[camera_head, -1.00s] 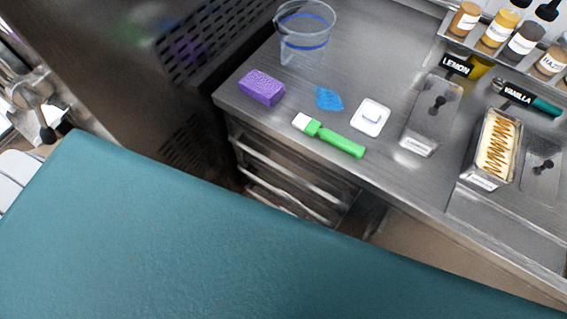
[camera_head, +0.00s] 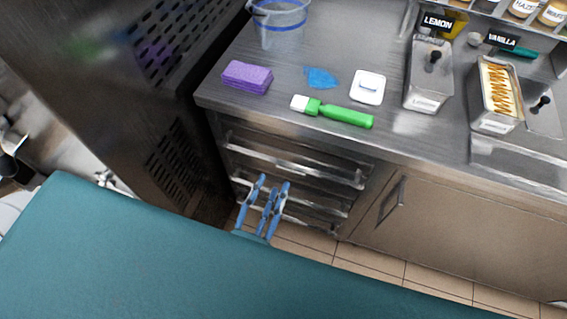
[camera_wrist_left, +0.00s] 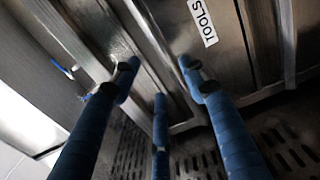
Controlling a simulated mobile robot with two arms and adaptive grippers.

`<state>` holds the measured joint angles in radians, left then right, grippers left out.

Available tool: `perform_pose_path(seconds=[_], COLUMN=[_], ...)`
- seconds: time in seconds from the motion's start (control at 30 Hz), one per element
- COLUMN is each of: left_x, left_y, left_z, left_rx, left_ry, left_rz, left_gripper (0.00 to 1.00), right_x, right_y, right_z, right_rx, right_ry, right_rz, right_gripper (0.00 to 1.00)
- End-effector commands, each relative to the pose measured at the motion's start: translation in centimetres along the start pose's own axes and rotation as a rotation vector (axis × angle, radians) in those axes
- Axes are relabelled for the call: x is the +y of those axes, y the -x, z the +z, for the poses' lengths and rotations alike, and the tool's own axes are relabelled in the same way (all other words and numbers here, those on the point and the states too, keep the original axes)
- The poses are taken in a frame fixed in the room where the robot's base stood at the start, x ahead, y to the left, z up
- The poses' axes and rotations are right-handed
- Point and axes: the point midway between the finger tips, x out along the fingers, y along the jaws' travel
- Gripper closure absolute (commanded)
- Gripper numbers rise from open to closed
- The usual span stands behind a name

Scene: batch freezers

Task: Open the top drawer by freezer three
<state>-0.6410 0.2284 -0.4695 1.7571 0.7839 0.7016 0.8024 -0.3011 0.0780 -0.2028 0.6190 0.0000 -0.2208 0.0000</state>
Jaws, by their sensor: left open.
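A stack of metal drawers stands under the left end of the steel counter, and the top drawer (camera_head: 290,162) has a long bar handle. All the drawers look closed. My left gripper (camera_head: 271,188) points up at the lower drawer fronts, below the top drawer's handle; its blue fingers are spread and hold nothing. In the left wrist view the open fingers (camera_wrist_left: 158,78) face metal fronts and bars, with a "TOOLS" label (camera_wrist_left: 203,22) on one front. I cannot tell whether a finger touches a bar. My right gripper is not in view.
On the counter (camera_head: 330,50) lie a purple sponge (camera_head: 247,77), a green brush (camera_head: 335,113), a white item (camera_head: 368,88) and a clear bucket (camera_head: 280,22). A dark freezer (camera_head: 165,110) stands left of the drawers. A cabinet door (camera_head: 440,222) is to their right.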

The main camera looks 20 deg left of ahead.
Motion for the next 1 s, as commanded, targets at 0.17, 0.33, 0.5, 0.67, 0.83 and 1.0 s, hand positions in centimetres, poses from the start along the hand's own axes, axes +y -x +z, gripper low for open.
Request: perform_pose_path(seconds=[0.17,0.33,0.5,0.67,0.83,1.0], left_x=[0.1,0.0,-0.1,-0.1,-0.1,-0.1], left_y=[-3.5,-6.6,-8.7,-9.5,-9.5,-9.5], left_z=[0.0,0.0,0.0,0.1,0.1,0.1], left_rx=[0.001,0.0,-0.001,-0.002,-0.002,-0.002], left_ry=[-0.002,-0.003,-0.006,-0.005,-0.006,-0.006], left_rz=[0.003,0.002,0.0,-0.001,-0.002,-0.002], left_gripper=[0.56,0.56,0.56,0.56,0.56,0.74], right_x=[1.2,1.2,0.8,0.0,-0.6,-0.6], right_y=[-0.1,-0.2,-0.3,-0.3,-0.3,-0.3], right_z=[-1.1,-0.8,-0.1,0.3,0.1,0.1], right_rx=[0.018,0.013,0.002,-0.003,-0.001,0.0], right_ry=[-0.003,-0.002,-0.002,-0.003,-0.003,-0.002], right_rz=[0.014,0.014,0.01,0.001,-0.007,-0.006], right_gripper=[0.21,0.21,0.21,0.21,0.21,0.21])
